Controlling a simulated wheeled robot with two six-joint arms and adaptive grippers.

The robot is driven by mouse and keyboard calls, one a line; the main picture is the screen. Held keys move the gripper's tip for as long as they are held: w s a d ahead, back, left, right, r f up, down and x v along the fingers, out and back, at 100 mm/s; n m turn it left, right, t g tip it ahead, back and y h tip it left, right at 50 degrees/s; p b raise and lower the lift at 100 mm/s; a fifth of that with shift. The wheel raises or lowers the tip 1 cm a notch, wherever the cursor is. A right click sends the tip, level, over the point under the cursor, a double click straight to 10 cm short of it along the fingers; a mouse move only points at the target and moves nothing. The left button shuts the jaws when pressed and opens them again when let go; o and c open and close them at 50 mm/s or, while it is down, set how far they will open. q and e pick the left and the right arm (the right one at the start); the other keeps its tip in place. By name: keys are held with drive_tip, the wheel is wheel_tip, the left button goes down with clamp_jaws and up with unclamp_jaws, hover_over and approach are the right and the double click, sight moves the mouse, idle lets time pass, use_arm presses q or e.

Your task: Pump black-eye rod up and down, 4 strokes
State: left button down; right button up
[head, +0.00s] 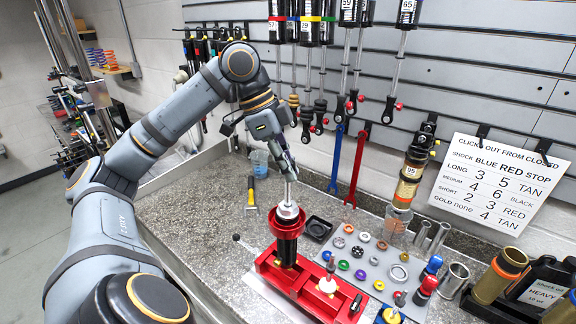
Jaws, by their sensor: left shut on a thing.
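My left gripper (286,163) reaches in from the upper left, pointing down, and is shut on the top end of a silver rod (289,194). The rod stands upright out of a black shock body (287,245) with a red collar (272,222). Only a short length of rod shows below the fingers. The black eye is hidden by the gripper. The body stands upright in a red holder block (267,268) on the bench. My right gripper is not in view.
A grey mat (352,287) with several colored rings and small parts lies right of the holder. A small black tray (318,229) sits beside the body. Red and blue wrenches and several shocks hang on the wall behind.

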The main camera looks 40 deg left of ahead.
sight(288, 188)
use_arm(q)
drive_tip(key=shift+f+b, duration=2.85)
drive_tip(key=shift+f, duration=0.15)
drive_tip(key=c, duration=1.3)
unclamp_jaws()
drive_tip(key=shift+r, duration=0.1)
